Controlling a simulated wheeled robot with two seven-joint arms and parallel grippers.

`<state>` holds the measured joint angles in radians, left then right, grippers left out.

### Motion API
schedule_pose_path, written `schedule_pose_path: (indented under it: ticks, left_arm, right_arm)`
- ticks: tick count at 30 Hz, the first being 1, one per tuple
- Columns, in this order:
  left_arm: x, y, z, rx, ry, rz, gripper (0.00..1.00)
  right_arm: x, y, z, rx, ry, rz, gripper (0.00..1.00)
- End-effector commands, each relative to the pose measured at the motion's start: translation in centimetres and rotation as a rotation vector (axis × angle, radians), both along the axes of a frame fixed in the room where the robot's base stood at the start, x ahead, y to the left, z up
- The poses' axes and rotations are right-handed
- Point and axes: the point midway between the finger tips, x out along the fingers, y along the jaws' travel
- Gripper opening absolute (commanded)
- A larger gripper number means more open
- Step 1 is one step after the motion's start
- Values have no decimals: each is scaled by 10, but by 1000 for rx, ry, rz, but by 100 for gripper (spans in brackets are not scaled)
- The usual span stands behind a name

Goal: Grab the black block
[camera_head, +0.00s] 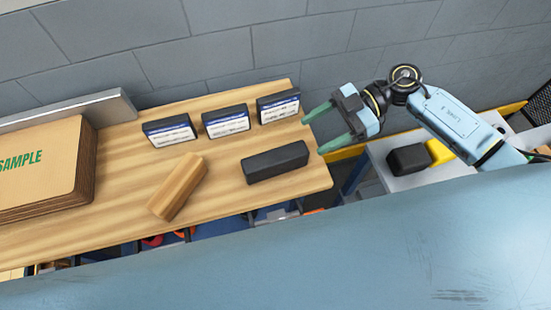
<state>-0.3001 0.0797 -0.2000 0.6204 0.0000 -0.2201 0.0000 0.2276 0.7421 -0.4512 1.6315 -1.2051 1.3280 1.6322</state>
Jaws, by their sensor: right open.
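A long black block (275,162) lies on the wooden table (120,215) near its right end. My right gripper (311,133) reaches in from the right, with its two green fingers apart and pointing left over the table's right end. It is open and empty. Its fingertips are just to the right of and above the black block in the picture, and appear apart from it. A second, smaller black block (409,159) sits on a grey surface to the right. My left gripper is not in view.
A wooden block (177,187) lies left of the black block. Several black labelled boxes stand behind, including one nearest the gripper (278,108). A stack of brown sheets marked SAMPLE (40,165) is at left. A yellow block (440,152) lies at right. A grey wall closes the back.

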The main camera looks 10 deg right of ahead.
Motion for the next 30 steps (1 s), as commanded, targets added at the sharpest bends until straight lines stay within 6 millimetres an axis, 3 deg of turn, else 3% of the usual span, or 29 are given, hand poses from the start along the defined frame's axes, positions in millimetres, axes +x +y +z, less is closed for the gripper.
schedule_pose_path:
  ticks: [3, 13, 21, 30]
  left_arm:
    - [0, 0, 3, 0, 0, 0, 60]
    - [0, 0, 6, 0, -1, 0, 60]
    - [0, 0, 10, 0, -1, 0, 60]
    - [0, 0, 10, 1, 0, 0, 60]
  right_arm:
    - [-3, 22, -7, 6, 1, 0, 64]
    - [-7, 50, -19, 5, -1, -1, 64]
    - [-13, 85, -33, 5, -1, -1, 64]
    - [-13, 89, -35, 2, -2, -2, 64]
